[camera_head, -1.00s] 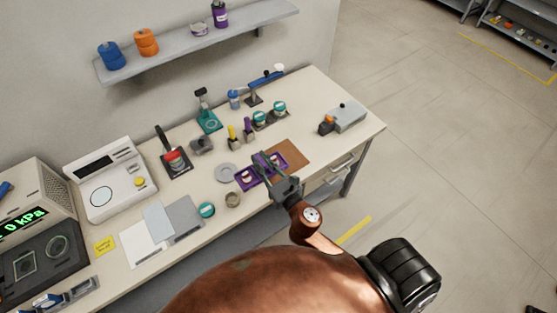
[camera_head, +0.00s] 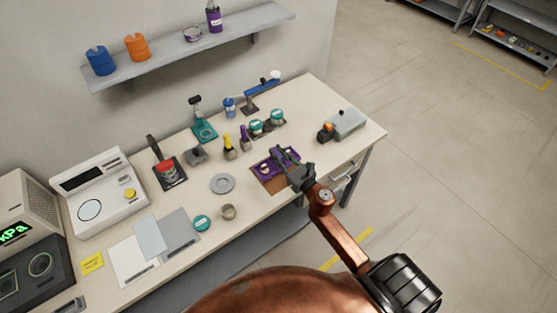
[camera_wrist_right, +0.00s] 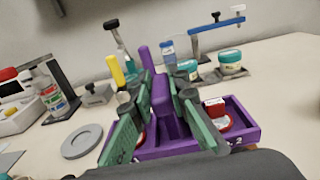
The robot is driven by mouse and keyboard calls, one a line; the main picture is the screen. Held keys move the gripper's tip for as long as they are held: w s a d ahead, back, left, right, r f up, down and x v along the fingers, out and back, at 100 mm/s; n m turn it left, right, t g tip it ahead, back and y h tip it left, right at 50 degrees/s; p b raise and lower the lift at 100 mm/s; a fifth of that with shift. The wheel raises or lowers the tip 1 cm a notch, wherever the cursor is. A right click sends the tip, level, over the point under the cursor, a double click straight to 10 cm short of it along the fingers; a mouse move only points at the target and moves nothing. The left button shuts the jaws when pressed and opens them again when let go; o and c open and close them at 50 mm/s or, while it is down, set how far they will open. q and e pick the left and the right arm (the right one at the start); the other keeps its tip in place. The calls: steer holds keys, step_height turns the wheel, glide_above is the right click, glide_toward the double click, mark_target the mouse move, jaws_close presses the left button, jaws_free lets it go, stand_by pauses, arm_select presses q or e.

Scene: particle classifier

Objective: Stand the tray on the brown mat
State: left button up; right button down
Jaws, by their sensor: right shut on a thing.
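The purple tray (camera_head: 263,167) is over the brown mat (camera_head: 267,183), whose left and front parts show past it. I cannot tell if the tray touches the mat or hovers just above it. My right gripper (camera_head: 284,158) is shut on the tray's raised middle handle. In the right wrist view the green-padded fingers of the right gripper (camera_wrist_right: 160,100) stand on both sides of the purple handle. The tray (camera_wrist_right: 246,131) looks about level there and holds small red-and-white containers in its compartments. My left gripper is not in view.
A grey disc (camera_head: 223,184) and a small round tin (camera_head: 228,212) are left of the mat. Yellow and purple upright tools (camera_head: 244,138) and teal-lidded jars (camera_head: 277,117) stand behind it. A grey box device (camera_head: 346,124) is at the right. The table's front edge is close.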

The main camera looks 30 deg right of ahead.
steer(key=shift+w+d+f, duration=0.25)
steer(key=shift+d+f, duration=0.15)
steer(key=shift+w+d+f+b, duration=0.1)
steer(key=shift+f+b, duration=0.2)
steer(key=shift+f, duration=0.6)
steer(key=shift+w+d+f+b, duration=0.1)
steer(key=shift+f+b, duration=0.2)
steer(key=shift+f, duration=0.6)
steer(key=shift+f, duration=0.15)
steer(key=c, duration=2.3)
jaws_free()
steer(key=shift+s+f, duration=0.1)
steer(key=o, duration=0.5)
steer(key=shift+c, duration=0.2)
